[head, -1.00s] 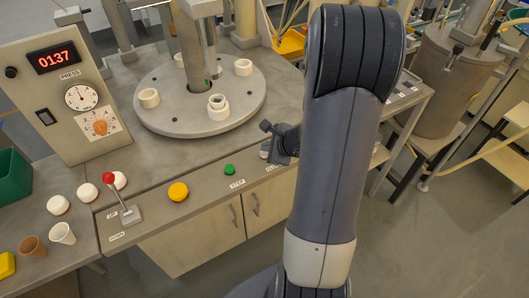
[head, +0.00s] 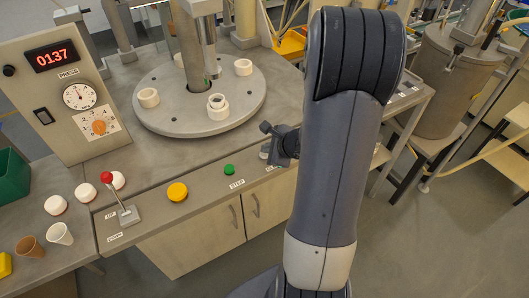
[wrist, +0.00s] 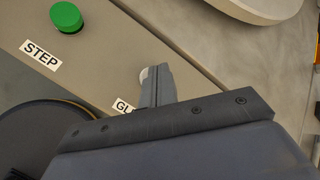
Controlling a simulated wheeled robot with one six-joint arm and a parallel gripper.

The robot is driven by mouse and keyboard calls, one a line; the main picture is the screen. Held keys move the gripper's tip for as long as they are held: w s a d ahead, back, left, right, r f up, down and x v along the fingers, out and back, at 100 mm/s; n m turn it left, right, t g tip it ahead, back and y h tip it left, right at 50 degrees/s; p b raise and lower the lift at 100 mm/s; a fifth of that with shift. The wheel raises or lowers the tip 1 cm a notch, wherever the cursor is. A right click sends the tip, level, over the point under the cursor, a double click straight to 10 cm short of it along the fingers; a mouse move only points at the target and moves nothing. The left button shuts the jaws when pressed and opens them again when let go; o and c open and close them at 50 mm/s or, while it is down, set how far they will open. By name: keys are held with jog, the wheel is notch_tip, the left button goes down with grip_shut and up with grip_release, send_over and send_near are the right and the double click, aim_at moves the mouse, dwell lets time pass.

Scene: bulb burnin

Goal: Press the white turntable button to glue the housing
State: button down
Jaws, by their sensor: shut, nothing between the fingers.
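The white button (wrist: 144,75) shows as a small pale sliver in the wrist view, mostly hidden behind my gripper's fingers. A label starting with "GL" lies beside it, partly covered by the fingers. My gripper (wrist: 158,72) is shut and empty, its tips right over the button; I cannot tell whether they touch it. In the head view my gripper (head: 272,146) is at the panel's right part, beyond my arm. The round grey turntable (head: 180,122) stands behind the panel and carries several white ring-shaped housings, one (head: 217,107) with a smaller ring on top.
The green STEP button (head: 229,170) is left of my gripper, and also shows in the wrist view (wrist: 66,16). Further left are a yellow button (head: 177,192) and a red-knobbed lever (head: 121,200). A press box (head: 60,125) reading 0137 stands at the left.

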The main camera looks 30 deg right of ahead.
dwell(0.5)
jog(key=shift+r+p, duration=0.55)
jog(key=shift+r, duration=0.3)
jog(key=shift+r, duration=0.1)
notch_tip(320, 180, up, 5)
jog(key=p, duration=0.4)
jog(key=shift+f, duration=0.2)
